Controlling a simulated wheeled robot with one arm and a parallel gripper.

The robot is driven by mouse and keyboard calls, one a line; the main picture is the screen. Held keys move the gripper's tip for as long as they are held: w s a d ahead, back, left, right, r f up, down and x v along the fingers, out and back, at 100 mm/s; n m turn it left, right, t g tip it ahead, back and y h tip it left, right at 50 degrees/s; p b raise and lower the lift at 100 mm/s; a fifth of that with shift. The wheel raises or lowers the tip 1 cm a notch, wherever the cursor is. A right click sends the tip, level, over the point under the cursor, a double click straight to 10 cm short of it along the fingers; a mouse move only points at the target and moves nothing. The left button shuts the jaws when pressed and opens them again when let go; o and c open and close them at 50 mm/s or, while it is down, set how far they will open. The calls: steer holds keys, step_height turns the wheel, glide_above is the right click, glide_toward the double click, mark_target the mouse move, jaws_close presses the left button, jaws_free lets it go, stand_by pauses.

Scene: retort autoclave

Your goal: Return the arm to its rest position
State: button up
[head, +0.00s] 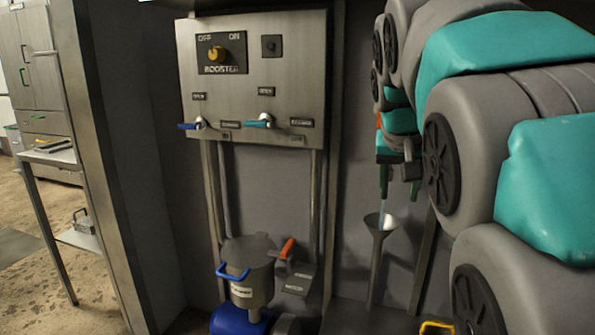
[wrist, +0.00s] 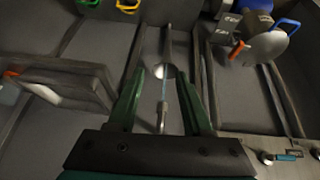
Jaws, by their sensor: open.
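My arm reaches down the right side of the head view, grey with teal covers. My gripper (head: 385,191) is at its far end, with its green fingers pointing down above a metal funnel (head: 378,224). In the wrist view my gripper (wrist: 161,72) has its two green fingers spread apart. A thin metal rod or spout (wrist: 162,115) shows between them, with the pale funnel mouth beyond. I cannot tell whether the rod touches a finger; nothing looks clamped. A pale blue streak shows between gripper and funnel in the head view.
A control panel (head: 255,75) with a booster knob, a blue lever (head: 190,126) and a teal lever (head: 258,124) is left of my arm. Below stands a lidded metal pot (head: 247,270) with a blue handle and an orange-handled valve (head: 287,249). A metal post (head: 97,150) stands at left.

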steer(key=s+a+f+n+g+y, duration=0.2)
steer(key=s+f+g, duration=0.5)
steer(key=s+f, duration=2.1)
steer(key=s+a+n, duration=0.1)
steer(key=s, duration=0.2)
steer(key=shift+s+f, duration=0.4)
steer(key=shift+w+a, duration=0.1)
